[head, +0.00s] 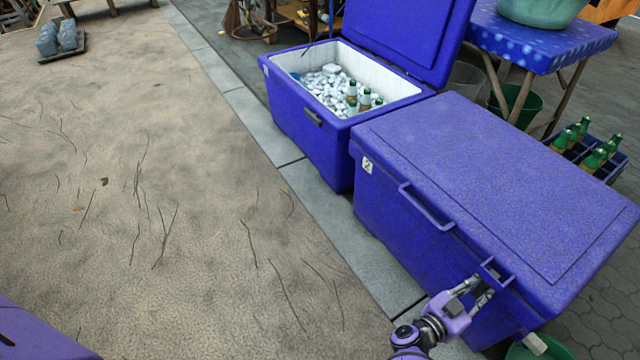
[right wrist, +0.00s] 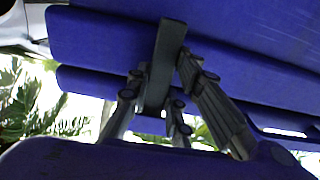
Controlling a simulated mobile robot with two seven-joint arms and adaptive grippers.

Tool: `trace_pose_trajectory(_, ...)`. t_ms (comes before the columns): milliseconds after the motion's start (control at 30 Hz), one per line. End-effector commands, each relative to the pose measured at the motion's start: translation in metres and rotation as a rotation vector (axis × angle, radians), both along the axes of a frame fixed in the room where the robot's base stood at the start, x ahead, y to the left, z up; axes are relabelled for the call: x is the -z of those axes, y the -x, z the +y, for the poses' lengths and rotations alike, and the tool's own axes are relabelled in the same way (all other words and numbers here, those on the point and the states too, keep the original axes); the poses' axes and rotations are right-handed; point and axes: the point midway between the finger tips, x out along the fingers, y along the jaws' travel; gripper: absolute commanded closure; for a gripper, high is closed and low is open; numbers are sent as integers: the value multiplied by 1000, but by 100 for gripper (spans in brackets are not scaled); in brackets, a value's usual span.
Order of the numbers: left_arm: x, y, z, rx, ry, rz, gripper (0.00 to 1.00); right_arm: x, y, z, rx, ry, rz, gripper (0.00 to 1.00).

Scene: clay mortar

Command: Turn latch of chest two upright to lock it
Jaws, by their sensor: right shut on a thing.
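The closed blue chest (head: 480,190) stands at the right in the head view, with its lid down. Its latch (head: 488,268) is a small bar on the front, near the lid edge at the lower right. My right gripper (head: 482,292) is at this latch, with its fingers closed around it. In the right wrist view the latch (right wrist: 165,55) shows as a dark bar between the fingers of my gripper (right wrist: 160,95). My left gripper is not in view.
A second blue chest (head: 298,115) stands open behind, holding ice and bottles. A handle (head: 425,207) sticks out from the closed chest's front. A green bucket (head: 540,347) is at its near right corner. A bottle crate (head: 612,166) stands at the right. The left ground is mostly clear.

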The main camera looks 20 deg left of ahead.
Motion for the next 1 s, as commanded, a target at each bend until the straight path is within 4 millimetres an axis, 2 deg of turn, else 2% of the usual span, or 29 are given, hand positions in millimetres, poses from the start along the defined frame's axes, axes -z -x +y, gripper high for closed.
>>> trace_pose_trajectory(33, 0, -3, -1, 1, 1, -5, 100, -2, -1, -2, 1, 6, -1, 78)
trace_pose_trajectory(167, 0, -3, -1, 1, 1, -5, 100, -1, -1, -1, 1, 5, -2, 61)
trace_pose_trajectory(367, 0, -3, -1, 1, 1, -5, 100, -1, 0, -1, 0, 3, -1, 61)
trace_pose_trajectory(467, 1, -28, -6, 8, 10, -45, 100, 0, 0, 0, 0, 2, -1, 61)
trace_pose_trajectory(567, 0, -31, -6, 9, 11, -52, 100, 1, 6, 4, 0, 1, 1, 61)
trace_pose_trajectory(667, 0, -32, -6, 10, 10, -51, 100, 1, 19, 12, 0, -1, 1, 61)
trace_pose_trajectory(1000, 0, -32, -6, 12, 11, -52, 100, 0, 77, 51, 1, 0, 1, 61)
